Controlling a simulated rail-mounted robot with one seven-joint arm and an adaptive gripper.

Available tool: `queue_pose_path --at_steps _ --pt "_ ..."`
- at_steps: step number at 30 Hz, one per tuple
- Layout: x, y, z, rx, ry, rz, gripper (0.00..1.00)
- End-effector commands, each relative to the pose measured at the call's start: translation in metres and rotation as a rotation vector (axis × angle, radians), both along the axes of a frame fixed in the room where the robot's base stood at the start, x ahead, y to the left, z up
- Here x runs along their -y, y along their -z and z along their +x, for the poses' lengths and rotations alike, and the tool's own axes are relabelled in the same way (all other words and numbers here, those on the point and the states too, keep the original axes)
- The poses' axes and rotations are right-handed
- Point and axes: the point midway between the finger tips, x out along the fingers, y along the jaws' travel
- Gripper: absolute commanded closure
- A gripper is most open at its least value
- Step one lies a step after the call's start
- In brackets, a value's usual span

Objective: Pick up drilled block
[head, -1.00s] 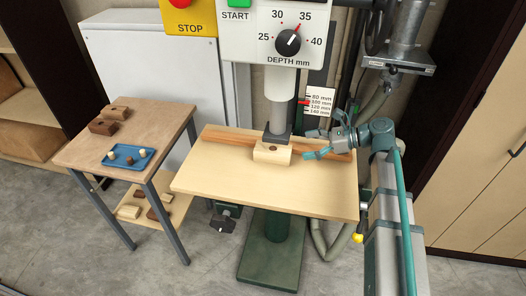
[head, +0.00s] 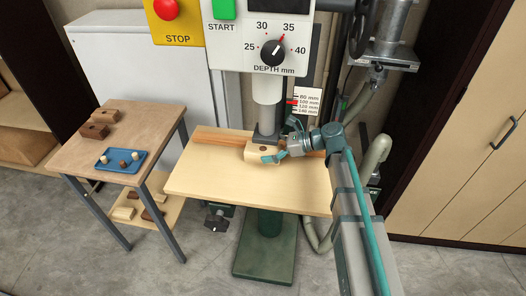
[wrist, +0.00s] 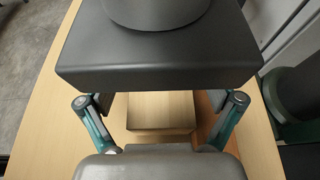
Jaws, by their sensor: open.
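The drilled block (head: 261,154) is pale wood with a dark spot on its front face. It sits on the press table (head: 240,186), under the dark foot of the press spindle. My gripper (head: 279,141) is open at the block's right side, one finger in front of it and one behind. In the wrist view the block (wrist: 162,111) shows between the two teal fingers, with a gap on both sides. The dark press foot (wrist: 158,62) hides the fingertips and part of the block.
A brown wooden fence (head: 222,138) runs along the table behind the block. The spindle (head: 267,92) stands close above. The table's front and left are clear. A side table (head: 150,118) at left holds brown blocks (head: 105,115) and a blue tray (head: 121,166) with small pegs.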

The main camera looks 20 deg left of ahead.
Motion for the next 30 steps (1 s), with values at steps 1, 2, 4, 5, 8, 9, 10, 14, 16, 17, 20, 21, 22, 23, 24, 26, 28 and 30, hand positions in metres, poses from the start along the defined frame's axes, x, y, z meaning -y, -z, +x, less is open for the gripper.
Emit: queue_pose_path --at_steps 1,2,4,5,8,9,10,14,16,17,20,21,22,23,24,26,28,30 --pt "0.0 0.0004 0.0001 0.0 0.0 0.0 0.08" --pt "0.0003 0.0004 0.0001 0.0 0.0 0.0 0.08" --pt "0.0004 0.0004 0.0002 0.0 0.0 0.0 0.08" --pt "0.0004 0.0003 0.0002 0.0 0.0 0.0 0.12" --pt "0.0006 0.0003 0.0001 0.0 0.0 0.0 0.28" --pt "0.0006 0.0003 0.0001 0.0 0.0 0.0 0.35" --pt "0.0006 0.0003 0.0001 0.0 0.0 0.0 0.4" --pt "0.0006 0.0002 0.0001 0.0 0.0 0.0 0.62" --pt "0.0007 0.0001 0.0001 0.0 0.0 0.0 0.73" --pt "0.0007 0.0001 0.0001 0.0 0.0 0.0 0.78" --pt "0.0006 -0.0003 0.0001 0.0 0.0 0.001 0.82" --pt "0.0006 -0.0003 0.0001 0.0 0.0 0.001 0.82" --pt "0.0006 -0.0003 0.0001 0.0 0.0 0.001 0.82" --pt "0.0006 -0.0003 0.0001 0.0 0.0 0.001 0.82" --pt "0.0007 -0.0004 0.0002 0.0 0.0 0.001 0.82" --pt "0.0007 -0.0008 0.0002 0.0 0.0 0.001 0.82" --pt "0.0008 -0.002 0.0002 0.0 0.0 0.001 0.82" --pt "0.0008 -0.0037 0.0003 0.0 0.0 0.001 0.82"
